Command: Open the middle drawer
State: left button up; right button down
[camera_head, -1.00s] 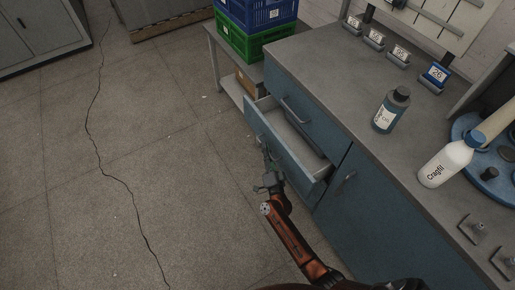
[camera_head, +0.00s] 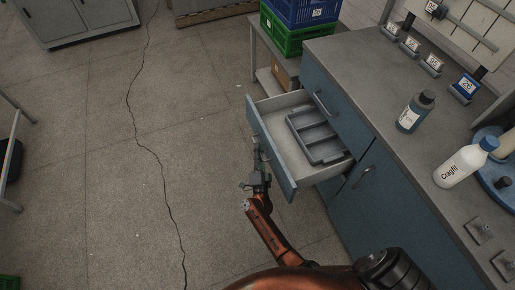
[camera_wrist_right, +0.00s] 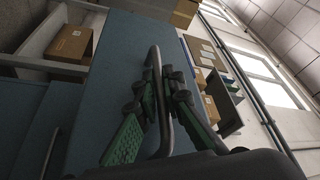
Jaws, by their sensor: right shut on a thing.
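The middle drawer (camera_head: 269,147) of the blue cabinet is pulled well out, below a shut top drawer (camera_head: 336,108). A grey divided tray (camera_head: 318,138) lies inside it. My right gripper (camera_head: 256,150) is at the drawer's blue front in the head view. In the right wrist view, its green-padded fingers (camera_wrist_right: 162,95) are closed around the bar handle (camera_wrist_right: 157,62) of the blue drawer front (camera_wrist_right: 110,75). In the head view the handle is hidden or too small to make out. My left gripper is not in view.
The grey worktop (camera_head: 365,75) holds a dark bottle (camera_head: 411,115) and a white bottle (camera_head: 462,165). A blue crate (camera_head: 299,10) on a green crate (camera_head: 290,38) stands beyond the cabinet. The floor left of the drawer is clear.

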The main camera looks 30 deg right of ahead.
jog(key=shift+s+f, duration=0.1)
jog(key=shift+f, duration=0.1)
jog(key=c, duration=2.3)
grip_release()
jog(key=shift+r, duration=0.1)
